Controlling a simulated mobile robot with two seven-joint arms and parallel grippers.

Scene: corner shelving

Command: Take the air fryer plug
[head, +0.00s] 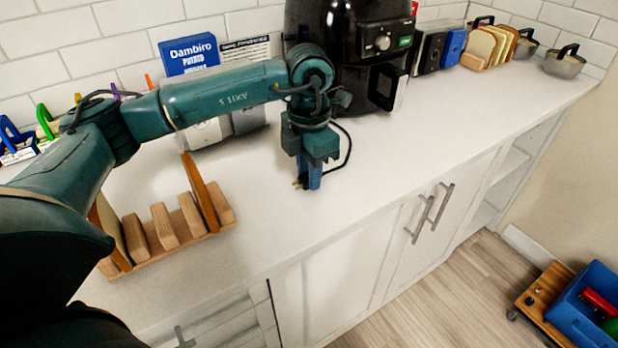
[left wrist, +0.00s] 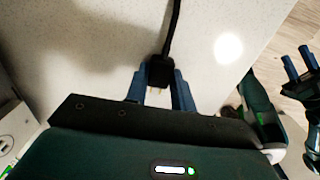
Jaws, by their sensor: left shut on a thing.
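The black air fryer (head: 375,45) stands at the back of the white counter. Its black cord (head: 349,150) curves down to my left gripper (head: 304,186), which is low over the counter in front of the fryer. In the left wrist view, the black plug (left wrist: 158,73) sits between the blue fingers of my left gripper (left wrist: 160,88), which is shut on it. The plug's metal prongs point back toward the wrist, and the cord runs away to the top. My right gripper (left wrist: 299,62) shows at the right of the left wrist view, its blue fingers apart and empty, over the floor.
A wooden rack (head: 165,243) stands at the front left of the counter. A blue box (head: 190,55) stands behind my left arm. A white socket unit (left wrist: 14,128) shows at the left wrist view's left edge. The counter right of my gripper is clear.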

